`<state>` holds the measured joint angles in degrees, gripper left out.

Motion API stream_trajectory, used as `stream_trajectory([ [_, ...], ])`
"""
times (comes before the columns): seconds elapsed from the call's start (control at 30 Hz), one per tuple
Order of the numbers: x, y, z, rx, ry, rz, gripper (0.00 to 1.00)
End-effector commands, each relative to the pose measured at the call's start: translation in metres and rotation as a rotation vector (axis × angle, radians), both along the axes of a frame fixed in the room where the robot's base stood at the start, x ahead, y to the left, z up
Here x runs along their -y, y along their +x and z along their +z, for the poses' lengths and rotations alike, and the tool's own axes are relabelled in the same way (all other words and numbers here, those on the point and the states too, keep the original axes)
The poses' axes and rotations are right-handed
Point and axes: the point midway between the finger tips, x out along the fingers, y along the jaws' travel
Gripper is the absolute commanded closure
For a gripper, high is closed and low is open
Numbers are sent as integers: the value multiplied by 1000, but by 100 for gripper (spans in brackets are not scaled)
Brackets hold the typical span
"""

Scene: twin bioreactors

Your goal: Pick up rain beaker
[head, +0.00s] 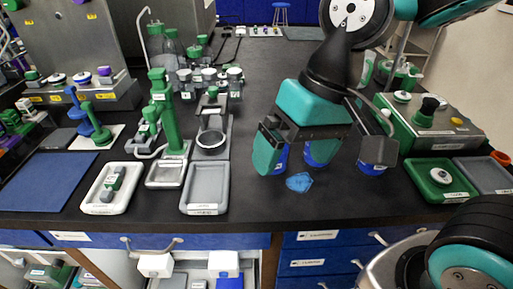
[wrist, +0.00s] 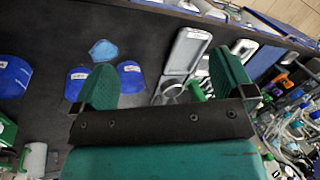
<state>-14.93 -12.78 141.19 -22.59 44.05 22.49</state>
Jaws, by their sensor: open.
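Blue beakers with small pale labels stand on the black bench below my gripper (head: 296,155). In the head view one blue beaker (head: 283,157) shows behind the left finger, another blue beaker (head: 310,159) shows by the right finger, and a third blue beaker (head: 372,170) stands further right. They also show in the wrist view: a left beaker (wrist: 12,76), a middle beaker (wrist: 74,84) and a right beaker (wrist: 130,76). The labels are too small to read, so I cannot tell which is the rain beaker. My gripper is open and empty, fingers pointing down.
A light blue flat piece (head: 299,182) lies in front of the beakers. A grey tray (head: 205,204) and a white tray (head: 89,205) lie left. A green tray (head: 419,190) and a green-grey device (head: 440,128) stand right. The bench's front edge is close.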

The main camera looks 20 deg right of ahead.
Motion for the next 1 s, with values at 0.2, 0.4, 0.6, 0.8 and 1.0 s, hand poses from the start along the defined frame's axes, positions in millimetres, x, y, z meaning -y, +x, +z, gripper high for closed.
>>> stream_trajectory([
  [0.2,16,69,38,-187,-108,-823,0],
  [0.4,31,119,55,-282,-161,-1545,0],
  [0.6,39,146,61,-310,-167,-1972,0],
  [0.8,42,151,46,-317,-168,-2083,0],
  [1.0,42,150,1,-318,-172,-2082,0],
])
